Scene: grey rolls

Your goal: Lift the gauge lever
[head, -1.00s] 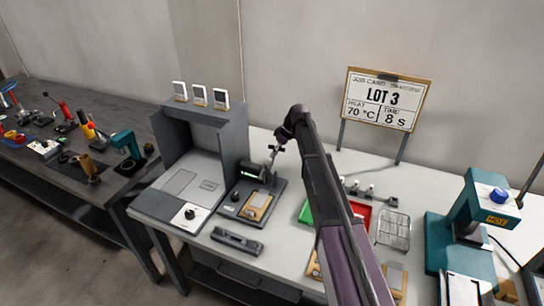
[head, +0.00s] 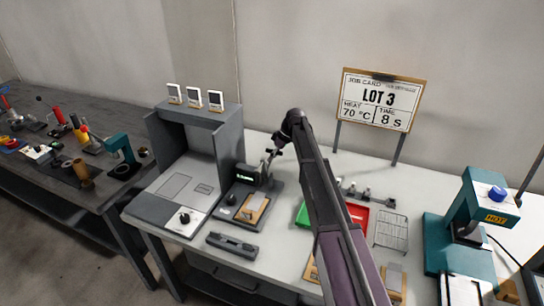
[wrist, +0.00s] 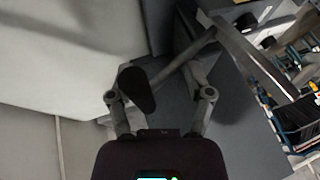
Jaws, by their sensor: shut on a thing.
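The gauge (head: 245,174) is a dark unit with a small green readout, on a dark base plate beside the grey booth. Its lever (wrist: 182,66) shows in the wrist view as a grey rod with a black, rounded end (wrist: 136,88) between my fingers. My gripper (head: 271,153) is at the gauge's upper right in the head view, and it also shows in the wrist view (wrist: 155,100). It is shut on the lever near its black end. The exact contact is hard to see. My arm hides part of the table to the right of the gauge.
The grey booth (head: 222,113) stands just left of the gauge. A tan block (head: 253,208) lies on the gauge's base. A dark bar (head: 232,245) lies in front. A red tray (head: 357,216), wire rack (head: 391,231) and teal press (head: 466,230) stand to the right.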

